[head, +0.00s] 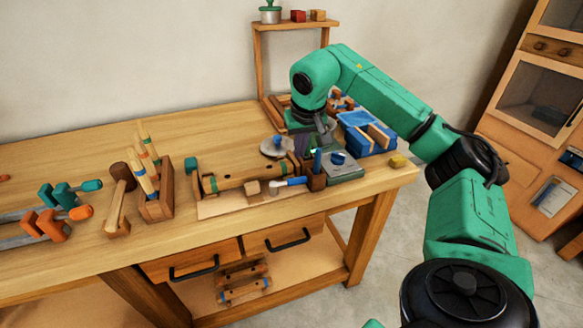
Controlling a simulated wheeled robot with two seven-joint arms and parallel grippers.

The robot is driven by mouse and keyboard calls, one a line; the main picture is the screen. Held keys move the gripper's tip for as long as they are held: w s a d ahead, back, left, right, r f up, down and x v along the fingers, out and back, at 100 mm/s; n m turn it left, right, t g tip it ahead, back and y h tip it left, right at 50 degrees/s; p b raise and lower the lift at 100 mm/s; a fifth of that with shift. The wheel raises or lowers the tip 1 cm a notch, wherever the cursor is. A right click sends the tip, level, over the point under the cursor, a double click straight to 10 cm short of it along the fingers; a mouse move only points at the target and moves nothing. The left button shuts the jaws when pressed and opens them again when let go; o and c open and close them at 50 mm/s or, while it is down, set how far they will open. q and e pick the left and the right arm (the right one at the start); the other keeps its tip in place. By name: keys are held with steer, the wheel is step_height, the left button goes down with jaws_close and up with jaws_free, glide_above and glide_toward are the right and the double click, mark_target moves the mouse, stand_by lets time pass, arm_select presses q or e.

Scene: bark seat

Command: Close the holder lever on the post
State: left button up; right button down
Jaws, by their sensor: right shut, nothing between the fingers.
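My right gripper (311,148) points down over the back right of the workbench, at the end of my green arm. Its fingers are shut and empty. Just below and in front of it is a small brown block (317,182) with an upright blue piece (316,161). Right of it, a grey-green plate (347,177) carries a blue knob (338,158). The gripper and arm partly cover this area, so I cannot tell for certain which piece is the holder post or its lever, or whether the gripper touches it. My left gripper is out of view.
A blue tray (383,147) with wooden pieces stands right of the gripper. A yellow block (398,160) lies near the bench's right edge. A wooden rack (155,207), a mallet (120,192) and clamps (60,222) stand left. The rear left bench top is clear.

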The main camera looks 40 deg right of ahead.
steer(key=p+x, duration=0.1)
steer(key=x, duration=0.9)
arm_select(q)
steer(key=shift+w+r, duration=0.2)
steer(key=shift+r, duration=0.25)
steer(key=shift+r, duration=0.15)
arm_select(e)
steer(key=shift+a, duration=0.15)
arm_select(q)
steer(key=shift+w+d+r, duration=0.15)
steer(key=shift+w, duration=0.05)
arm_select(e)
steer(key=shift+s+m, duration=0.15)
steer(key=shift+m, duration=0.25)
